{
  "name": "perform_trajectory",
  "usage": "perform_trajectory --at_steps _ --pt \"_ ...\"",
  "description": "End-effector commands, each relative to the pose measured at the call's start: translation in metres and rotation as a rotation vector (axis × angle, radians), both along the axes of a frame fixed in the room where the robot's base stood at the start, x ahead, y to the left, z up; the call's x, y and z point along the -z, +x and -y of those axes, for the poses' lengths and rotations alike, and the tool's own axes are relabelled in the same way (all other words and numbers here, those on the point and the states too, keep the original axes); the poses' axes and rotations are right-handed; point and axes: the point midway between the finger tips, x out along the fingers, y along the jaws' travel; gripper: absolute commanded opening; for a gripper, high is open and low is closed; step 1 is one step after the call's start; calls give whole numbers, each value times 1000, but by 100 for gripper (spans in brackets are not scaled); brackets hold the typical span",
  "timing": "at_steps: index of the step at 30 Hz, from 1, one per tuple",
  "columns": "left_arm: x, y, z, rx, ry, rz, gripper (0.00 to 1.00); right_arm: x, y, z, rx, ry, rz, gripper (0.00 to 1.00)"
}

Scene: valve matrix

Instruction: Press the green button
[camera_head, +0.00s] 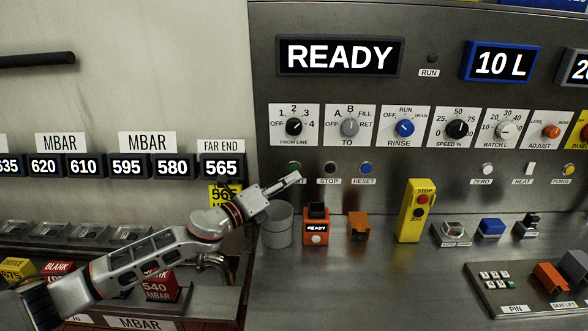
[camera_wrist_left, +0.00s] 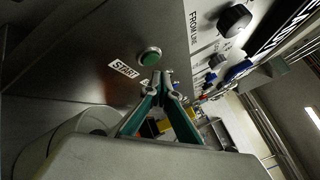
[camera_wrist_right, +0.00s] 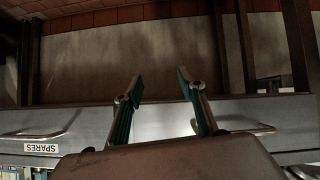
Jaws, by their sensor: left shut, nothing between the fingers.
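The green button (camera_head: 294,167) sits on the upright steel panel below the FROM LINE knob, its label partly covered by my left gripper in the head view. In the left wrist view the round green button (camera_wrist_left: 150,57) shows in a metal ring beside the START label (camera_wrist_left: 124,68). My left gripper (camera_head: 296,177) is shut and empty, its fingertips just below the button in the head view. In the left wrist view its tips (camera_wrist_left: 163,76) appear close to the button; I cannot tell whether they touch. My right gripper (camera_wrist_right: 158,80) is open and empty, seen only in the right wrist view.
A STOP button (camera_head: 329,168) and blue RESET button (camera_head: 365,168) stand in the same row. A grey cup (camera_head: 277,228), an orange READY box (camera_head: 317,238) and a yellow stop box (camera_head: 413,218) stand on the counter. A drawer front labelled SPARES (camera_wrist_right: 41,148) is below my right gripper.

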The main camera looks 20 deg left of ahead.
Motion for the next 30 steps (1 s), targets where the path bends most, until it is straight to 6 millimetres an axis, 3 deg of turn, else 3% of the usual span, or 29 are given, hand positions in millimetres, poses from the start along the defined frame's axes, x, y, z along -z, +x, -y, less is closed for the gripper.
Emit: perform_trajectory --at_steps 13,30 --pt "0 -38 11 0 0 -2 0 -15 0 0 0 0 1 40" --pt "0 -42 12 0 0 0 0 -15 0 0 0 0 0 40"
